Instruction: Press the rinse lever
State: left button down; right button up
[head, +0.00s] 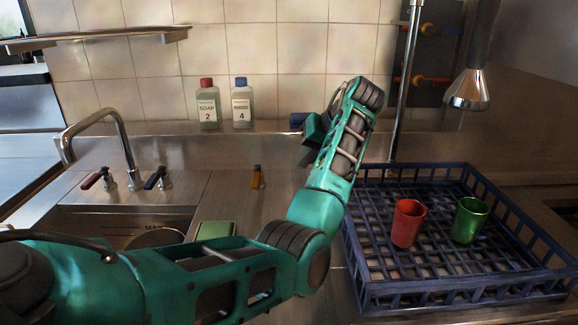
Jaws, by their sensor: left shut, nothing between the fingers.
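A metal spray head (467,92) hangs from a hose at the upper right, above the far side of the blue rack. I cannot make out a separate rinse lever on it for certain. My left arm comes in from the lower left, bends in the middle and rises toward the back wall. My left gripper (311,130) is shut and empty, partly hidden by my own wrist. It is near the back ledge, left of the upright pipe and well apart from the spray head. My right gripper is not in view.
A blue rack (460,297) holds a red cup (407,223) and a green cup (468,220). An upright metal pipe (405,90) stands behind it. A sink faucet (120,135) is at left. Two soap bottles, one red-capped (208,105) and one blue-capped (241,104), stand on the ledge.

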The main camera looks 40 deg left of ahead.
aim_at(257, 178)
pick_arm(q)
jog(key=x, duration=0.9)
jog(key=shift+s+a, duration=1.35)
jog(key=shift+a, duration=0.2)
jog(key=shift+w, duration=0.1)
